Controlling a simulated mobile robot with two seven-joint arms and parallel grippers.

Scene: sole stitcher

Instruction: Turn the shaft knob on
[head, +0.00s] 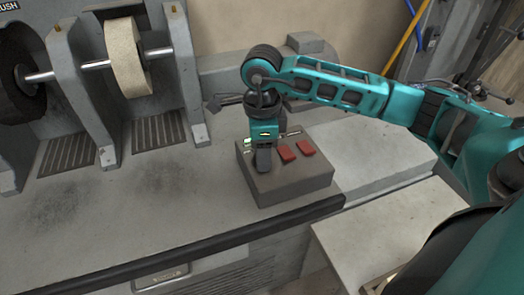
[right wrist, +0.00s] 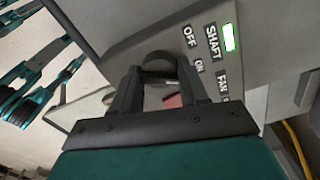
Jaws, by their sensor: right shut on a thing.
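My right gripper (head: 263,158) reaches down onto the grey control box (head: 300,188) on the machine's bench. In the right wrist view, the right gripper (right wrist: 157,80) is shut on the dark shaft knob (right wrist: 158,60), which sits between its two fingers. The labels OFF, ON, SHAFT and FAN are printed on the panel beside it. A green light (right wrist: 229,38) is lit by the SHAFT label. In the head view the knob is mostly hidden by the gripper. My left gripper is not in view.
Two red switches (head: 286,153) (head: 305,147) stand just right of the gripper on the box. A shaft with a pale wheel (head: 127,57) and a dark wheel (head: 20,75) is at the left. The bench front (head: 150,220) is clear. A yellow pole (head: 407,38) stands behind.

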